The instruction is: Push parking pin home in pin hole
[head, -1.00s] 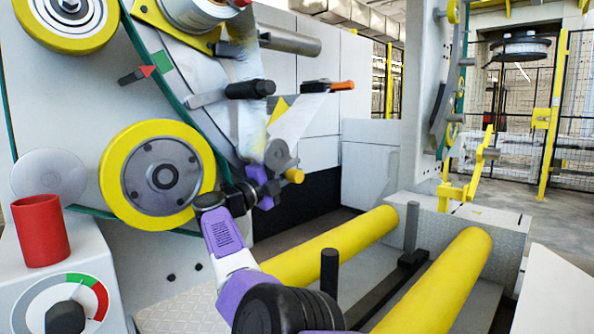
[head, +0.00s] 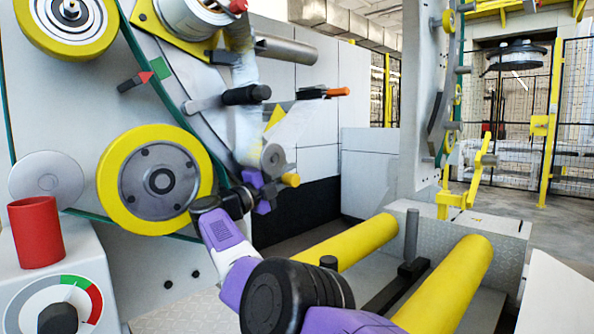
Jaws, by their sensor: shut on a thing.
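My gripper (head: 261,192), with purple fingers, is at the grey machine's front, right of the large yellow-rimmed wheel (head: 150,218). It is shut on a small part that the fingers mostly hide. A yellow knob-like cylinder (head: 291,180) sticks out just right of the fingers, below a grey round part (head: 273,157). It may be the end of the parking pin, but I cannot tell for sure. I cannot make out the pin hole or how deep the pin sits.
A clear film (head: 290,125) hangs beside the gripper, below a black-gripped lever (head: 246,95). Two yellow rollers (head: 345,243) lie below right. A red cup (head: 37,232) stands on the dial box at left.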

